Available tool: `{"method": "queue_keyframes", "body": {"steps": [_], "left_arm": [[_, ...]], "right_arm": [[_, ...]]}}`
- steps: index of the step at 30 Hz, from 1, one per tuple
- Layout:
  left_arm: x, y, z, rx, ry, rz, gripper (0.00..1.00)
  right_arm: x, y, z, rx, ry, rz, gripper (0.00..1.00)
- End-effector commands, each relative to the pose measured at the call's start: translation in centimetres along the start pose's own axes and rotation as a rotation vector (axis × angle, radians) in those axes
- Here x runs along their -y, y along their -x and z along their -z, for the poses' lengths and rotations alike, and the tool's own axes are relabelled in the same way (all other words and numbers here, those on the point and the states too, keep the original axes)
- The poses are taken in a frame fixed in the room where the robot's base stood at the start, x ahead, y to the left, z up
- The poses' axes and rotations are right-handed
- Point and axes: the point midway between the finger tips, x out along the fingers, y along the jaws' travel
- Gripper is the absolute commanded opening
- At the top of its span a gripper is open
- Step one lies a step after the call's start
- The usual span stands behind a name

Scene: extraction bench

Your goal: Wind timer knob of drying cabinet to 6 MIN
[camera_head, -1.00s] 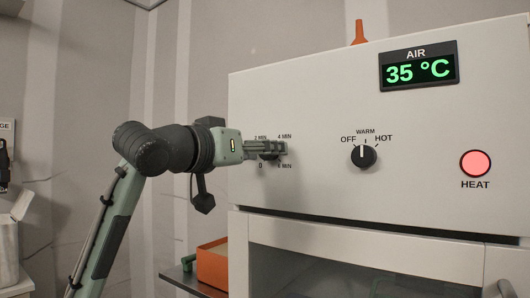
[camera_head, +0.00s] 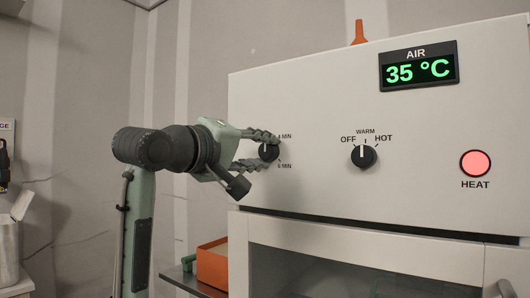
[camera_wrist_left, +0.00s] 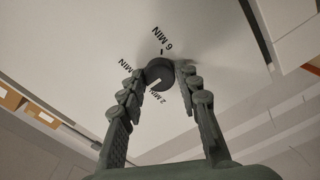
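The timer knob (camera_head: 269,151) is a small dark round knob on the left of the white drying cabinet (camera_head: 320,95). My left gripper (camera_head: 275,152) is open at it, one finger above and one below in the head view. In the left wrist view the knob (camera_wrist_left: 161,72) sits between the fingertips (camera_wrist_left: 162,72), with a narrow gap visible at the right finger. The knob's white mark points toward the 2 MIN side, and the 6 MIN label (camera_wrist_left: 162,38) is clear of the fingers. The head view shows 4 MIN and 6 MIN; the left labels are hidden. My right gripper is not in view.
A second knob (camera_head: 364,156), marked OFF, WARM and HOT, sits to the right at WARM. A lit red HEAT lamp (camera_head: 475,163) and a 35 °C display (camera_head: 420,69) are farther right. An orange box (camera_head: 213,265) stands on a shelf below my arm.

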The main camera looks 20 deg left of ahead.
Motion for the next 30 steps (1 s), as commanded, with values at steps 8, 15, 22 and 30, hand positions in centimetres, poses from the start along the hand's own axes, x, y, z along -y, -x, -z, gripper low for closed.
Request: {"method": "queue_keyframes", "body": {"steps": [8,15,22,30], "left_arm": [[-0.01,0.01,0.01,0.000,-0.007,0.000,0.02],[0.09,0.07,0.23,-0.005,-0.445,0.005,0.02],[0.07,0.08,0.24,-0.003,-1.026,0.006,0.02],[0.06,0.08,0.23,-0.001,-1.681,0.007,0.02]], "right_arm": [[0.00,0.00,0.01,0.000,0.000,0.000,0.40],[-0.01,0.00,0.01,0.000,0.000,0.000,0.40],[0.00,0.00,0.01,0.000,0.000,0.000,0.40],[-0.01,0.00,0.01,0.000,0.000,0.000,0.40]]}}
